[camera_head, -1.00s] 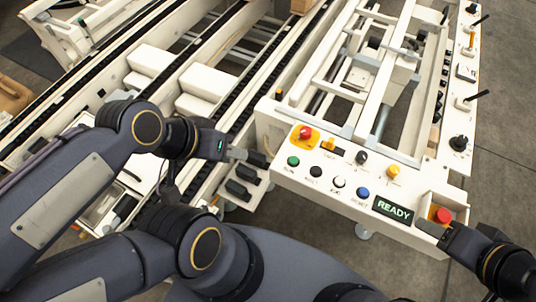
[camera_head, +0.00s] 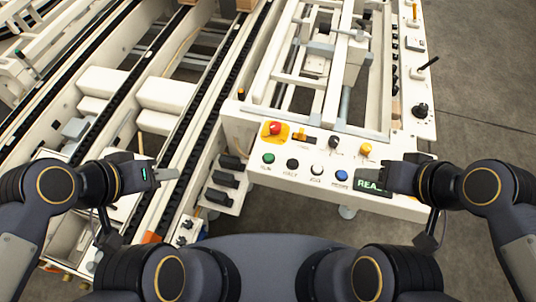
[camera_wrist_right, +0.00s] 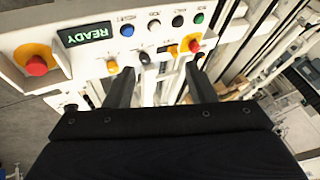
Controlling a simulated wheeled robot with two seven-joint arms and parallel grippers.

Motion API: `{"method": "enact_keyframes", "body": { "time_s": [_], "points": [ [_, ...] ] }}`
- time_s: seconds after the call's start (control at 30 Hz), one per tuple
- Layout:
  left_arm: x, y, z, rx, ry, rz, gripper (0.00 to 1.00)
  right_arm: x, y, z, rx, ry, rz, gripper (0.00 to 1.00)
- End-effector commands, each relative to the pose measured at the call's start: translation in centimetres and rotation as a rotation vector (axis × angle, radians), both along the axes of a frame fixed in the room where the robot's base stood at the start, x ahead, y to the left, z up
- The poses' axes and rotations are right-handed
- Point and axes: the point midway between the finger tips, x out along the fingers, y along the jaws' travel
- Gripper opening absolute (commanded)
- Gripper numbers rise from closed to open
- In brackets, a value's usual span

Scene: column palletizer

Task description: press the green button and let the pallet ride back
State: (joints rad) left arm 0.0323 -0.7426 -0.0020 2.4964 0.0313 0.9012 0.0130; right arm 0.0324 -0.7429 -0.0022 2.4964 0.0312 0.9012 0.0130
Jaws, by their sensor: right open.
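The green button (camera_head: 268,158) is at the left end of the front row on the white control panel (camera_head: 310,190), above a RUN label. It also shows at the top of the right wrist view (camera_wrist_right: 199,18). My right gripper (camera_head: 385,178) hovers over the panel's right part and partly covers the READY display (camera_head: 367,186). Its two fingers are apart and empty in the right wrist view (camera_wrist_right: 160,85). My left gripper (camera_head: 165,174) is left of the panel, over the conveyor side, apart from the button; its opening is unclear. I cannot pick out a pallet.
Black, white and blue buttons (camera_head: 341,174) follow the green one. A red knob on yellow (camera_head: 274,128) sits behind it. A red stop button (camera_wrist_right: 36,65) shows in the right wrist view. Conveyor rails (camera_head: 215,95) run at the left. Open floor (camera_head: 480,90) lies right.

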Motion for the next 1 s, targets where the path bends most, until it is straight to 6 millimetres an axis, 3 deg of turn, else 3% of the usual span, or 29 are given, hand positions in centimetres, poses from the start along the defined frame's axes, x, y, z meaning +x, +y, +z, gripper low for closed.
{"method": "enact_keyframes", "body": {
  "time_s": [0.23, 0.63, 1.0],
  "points": [
    [0.00, 0.00, 0.00, 0.000, 0.000, 0.000, 0.36, 0.00, 0.00, 0.00, 0.000, 0.000, 0.000, 0.50],
    [0.00, 0.00, 0.00, 0.000, 0.000, 0.000, 0.36, 0.00, 0.00, 0.00, 0.000, 0.000, 0.000, 0.00],
    [0.00, 0.00, 0.00, 0.000, 0.000, 0.000, 0.36, 0.00, 0.00, 0.00, 0.000, 0.000, 0.000, 0.00]
  ]
}}
